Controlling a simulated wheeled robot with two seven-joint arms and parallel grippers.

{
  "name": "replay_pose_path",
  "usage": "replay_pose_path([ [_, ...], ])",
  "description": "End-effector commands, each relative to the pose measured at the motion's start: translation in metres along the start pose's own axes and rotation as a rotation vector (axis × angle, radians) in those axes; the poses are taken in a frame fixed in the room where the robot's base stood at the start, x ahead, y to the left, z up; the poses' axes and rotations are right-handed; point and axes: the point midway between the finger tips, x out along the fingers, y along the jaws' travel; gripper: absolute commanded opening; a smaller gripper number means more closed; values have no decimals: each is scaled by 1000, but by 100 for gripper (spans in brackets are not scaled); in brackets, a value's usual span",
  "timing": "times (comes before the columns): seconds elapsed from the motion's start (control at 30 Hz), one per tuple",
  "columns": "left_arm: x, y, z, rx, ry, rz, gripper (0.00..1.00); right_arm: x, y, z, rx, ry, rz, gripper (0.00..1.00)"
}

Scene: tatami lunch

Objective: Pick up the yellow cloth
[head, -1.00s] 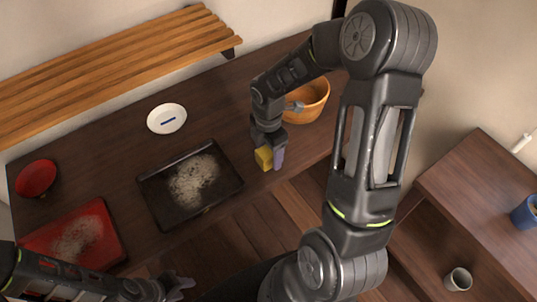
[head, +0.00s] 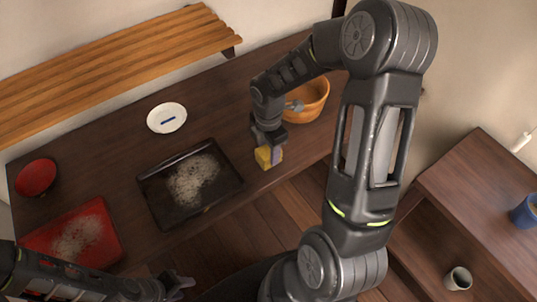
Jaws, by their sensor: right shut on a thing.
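The yellow cloth (head: 264,157) is a small folded block near the front edge of the dark table, right of the black tray. My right gripper (head: 270,154) points down with its fingers closed around the cloth. One finger covers part of the cloth. I cannot tell whether the cloth touches the table. My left gripper (head: 178,286) is at the bottom, in front of the table, away from the cloth; its finger gap is not clear.
A black tray (head: 154,205) and a red tray (head: 112,243) bear pale grainy patches. A red bowl (head: 36,177), a white plate (head: 178,108) with a blue item and an orange-brown bowl (head: 316,103) stand on the table (head: 103,157). A wooden shelf (head: 110,70) runs along the back.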

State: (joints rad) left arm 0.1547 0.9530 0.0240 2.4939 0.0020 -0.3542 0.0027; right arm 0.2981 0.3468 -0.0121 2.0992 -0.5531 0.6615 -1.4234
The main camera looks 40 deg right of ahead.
Motion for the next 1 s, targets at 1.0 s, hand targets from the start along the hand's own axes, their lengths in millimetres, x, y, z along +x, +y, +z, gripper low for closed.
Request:
replay_pose_path([
  [1.0,4,-1,0,1,1,1,36,-58,2,0,1,-1,7,6],
])
